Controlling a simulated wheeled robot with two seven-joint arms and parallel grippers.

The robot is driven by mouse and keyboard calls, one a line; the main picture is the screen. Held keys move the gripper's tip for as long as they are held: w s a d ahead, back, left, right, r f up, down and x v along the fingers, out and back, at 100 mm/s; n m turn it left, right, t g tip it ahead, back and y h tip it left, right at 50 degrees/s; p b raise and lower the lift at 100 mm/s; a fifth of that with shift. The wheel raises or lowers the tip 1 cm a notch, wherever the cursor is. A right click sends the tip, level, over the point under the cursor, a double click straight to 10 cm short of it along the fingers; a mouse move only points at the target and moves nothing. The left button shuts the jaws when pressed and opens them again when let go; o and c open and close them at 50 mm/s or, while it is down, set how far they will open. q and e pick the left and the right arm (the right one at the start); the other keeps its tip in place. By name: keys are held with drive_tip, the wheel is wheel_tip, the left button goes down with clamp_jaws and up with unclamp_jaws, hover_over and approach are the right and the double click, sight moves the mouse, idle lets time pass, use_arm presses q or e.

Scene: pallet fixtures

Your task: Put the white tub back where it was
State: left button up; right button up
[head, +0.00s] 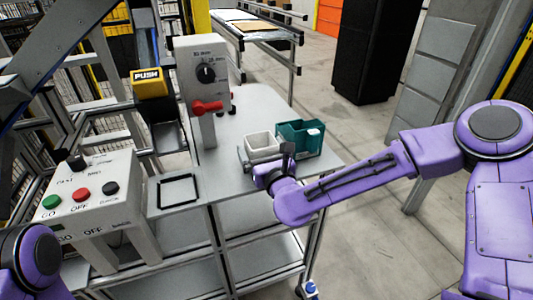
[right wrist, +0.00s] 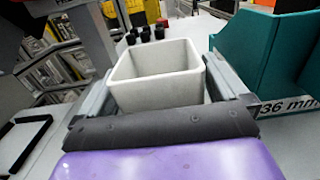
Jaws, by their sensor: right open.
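The white tub (head: 262,146) stands upright and looks empty on the grey table, just left of the teal bin. My right gripper (head: 266,157) is at the tub, open. In the right wrist view its two fingers stand on either side of the tub (right wrist: 158,88), and I cannot tell whether they touch it. A black square outline (head: 179,191) lies on a grey surface to the left, with nothing inside it; part of it shows in the right wrist view (right wrist: 22,142). My left gripper is out of view.
The teal bin (head: 300,139), labelled 36 mm, stands close to the tub's right. A grey panel with a dial and red lever (head: 208,106) rises behind left. A button box (head: 92,195) and yellow PUSH block (head: 149,84) are at left.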

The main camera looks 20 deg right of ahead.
drive_tip(key=shift+s+p, duration=0.15)
drive_tip(key=shift+p, duration=0.5)
drive_tip(key=s+b, duration=0.1)
drive_tip(key=s, duration=0.1)
drive_tip(key=s+f, duration=0.1)
drive_tip(key=shift+s+b, duration=0.35)
drive_tip(key=s+r+p, duration=0.1)
drive_tip(key=s+p, duration=0.7)
drive_tip(key=p, duration=0.3)
drive_tip(key=shift+d, duration=0.2)
drive_tip(key=s+d+f+n+g, duration=0.2)
drive_tip(key=s+f+n+g, duration=0.1)
drive_tip(key=s+f+n, duration=0.3)
drive_tip(key=s+d+f+n+g+h, duration=0.15)
drive_tip(key=s+f+n+g, duration=0.25)
drive_tip(key=f+n, duration=0.4)
drive_tip(key=s+d+f+n+g, duration=0.2)
drive_tip(key=s+f+n+g, duration=0.1)
drive_tip(key=s+f+n, duration=0.4)
drive_tip(key=s+d+f+n+g+h, duration=0.2)
drive_tip(key=s+d+f+n+g, duration=0.3)
drive_tip(key=s+d+n, duration=0.2)
drive_tip(key=shift+s+d+f+n, duration=0.25)
drive_tip(key=shift+s+d+n, duration=0.15)
drive_tip(key=shift+n, duration=0.1)
